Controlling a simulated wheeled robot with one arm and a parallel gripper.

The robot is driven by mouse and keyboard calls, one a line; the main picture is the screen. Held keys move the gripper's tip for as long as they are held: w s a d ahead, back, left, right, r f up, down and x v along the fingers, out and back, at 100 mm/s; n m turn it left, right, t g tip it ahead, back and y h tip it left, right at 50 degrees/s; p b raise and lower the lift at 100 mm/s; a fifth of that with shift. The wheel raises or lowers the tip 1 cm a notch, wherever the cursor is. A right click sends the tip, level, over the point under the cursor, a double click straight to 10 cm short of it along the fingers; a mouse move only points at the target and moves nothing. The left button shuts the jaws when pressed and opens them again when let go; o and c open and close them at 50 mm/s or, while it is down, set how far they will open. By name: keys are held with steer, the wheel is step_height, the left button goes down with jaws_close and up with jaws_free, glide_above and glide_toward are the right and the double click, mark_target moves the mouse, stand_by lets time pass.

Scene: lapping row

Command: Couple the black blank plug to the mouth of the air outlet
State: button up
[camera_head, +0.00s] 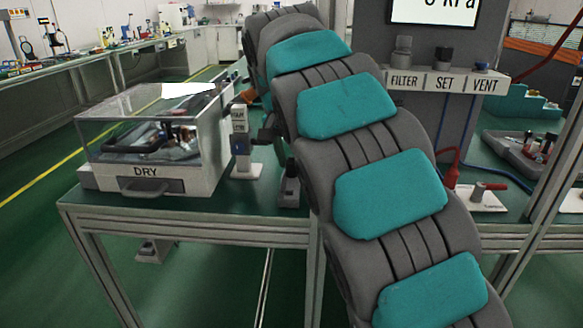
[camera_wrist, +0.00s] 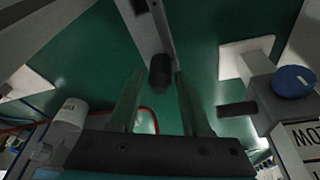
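In the wrist view my gripper (camera_wrist: 158,78) has two dark green fingers spread apart. A short black cylinder (camera_wrist: 160,72), which looks like the black blank plug, shows between the fingertips, with a gap on both sides. It lies in line with a grey bar behind it; I cannot tell whether they are joined. To the right, a grey fitting with a blue round cap (camera_wrist: 293,80) has a dark stub (camera_wrist: 237,109) pointing left, possibly the air outlet's mouth. In the head view my arm hides my gripper. A small grey post (camera_head: 289,188) stands on the bench beside my arm.
A clear-lidded box marked DRY (camera_head: 150,150) stands on the left of the bench. A labelled white post (camera_head: 240,145) stands next to it. A shelf marked FILTER, SET, VENT (camera_head: 445,82) and a red-handled valve (camera_head: 482,192) are at right, with a grey tray (camera_head: 515,160).

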jaws_close()
stand_by(0.4)
